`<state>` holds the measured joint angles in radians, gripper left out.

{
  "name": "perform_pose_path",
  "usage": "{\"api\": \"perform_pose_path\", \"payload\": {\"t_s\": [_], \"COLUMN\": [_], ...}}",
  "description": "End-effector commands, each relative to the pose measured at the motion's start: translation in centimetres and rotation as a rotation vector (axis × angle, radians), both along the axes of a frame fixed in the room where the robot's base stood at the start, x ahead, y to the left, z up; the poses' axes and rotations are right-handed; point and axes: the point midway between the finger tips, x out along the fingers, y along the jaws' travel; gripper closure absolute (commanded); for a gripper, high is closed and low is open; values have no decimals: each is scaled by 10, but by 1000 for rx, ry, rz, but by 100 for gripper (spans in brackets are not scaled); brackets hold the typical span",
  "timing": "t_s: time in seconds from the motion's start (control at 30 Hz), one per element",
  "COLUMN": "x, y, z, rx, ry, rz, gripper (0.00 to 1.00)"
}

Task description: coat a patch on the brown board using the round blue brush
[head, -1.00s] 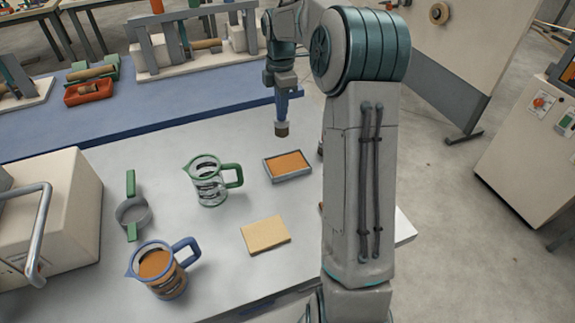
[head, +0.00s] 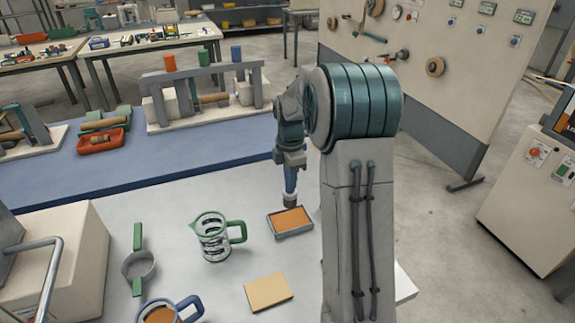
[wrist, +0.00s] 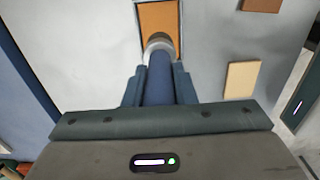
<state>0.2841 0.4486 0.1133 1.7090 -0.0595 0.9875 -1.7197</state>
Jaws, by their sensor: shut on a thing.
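My gripper (wrist: 159,80) is shut on the round blue brush (wrist: 160,88), its handle between the fingers. In the head view the brush (head: 290,184) points down, its dark tip just above the far edge of a grey tray (head: 294,234) of orange-brown coating (head: 289,220). In the wrist view the brush head overlaps the tray's near end; I cannot tell whether it touches. A brown board (wrist: 262,4) is cut off at the top of the wrist view. My arm hides its place in the head view. A pale tan board (head: 268,291) lies nearer.
A glass jug with green handle (head: 213,240) stands left of the tray. A strainer (head: 139,266), a blue-handled jug of brown liquid (head: 168,312) and a beige machine (head: 62,260) stand further left. Bare grey table lies between the tray and tan board.

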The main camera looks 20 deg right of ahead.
Motion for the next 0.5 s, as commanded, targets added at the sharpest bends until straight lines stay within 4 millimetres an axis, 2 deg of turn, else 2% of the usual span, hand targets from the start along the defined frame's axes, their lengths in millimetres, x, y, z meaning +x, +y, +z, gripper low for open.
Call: {"api": "perform_pose_path", "payload": {"t_s": [0.27,0.5], "x": [0,0], "y": [0,0], "z": [-21,-47], "rx": [0,0], "ry": [0,0], "rz": [0,0], "gripper": [99,99]}}
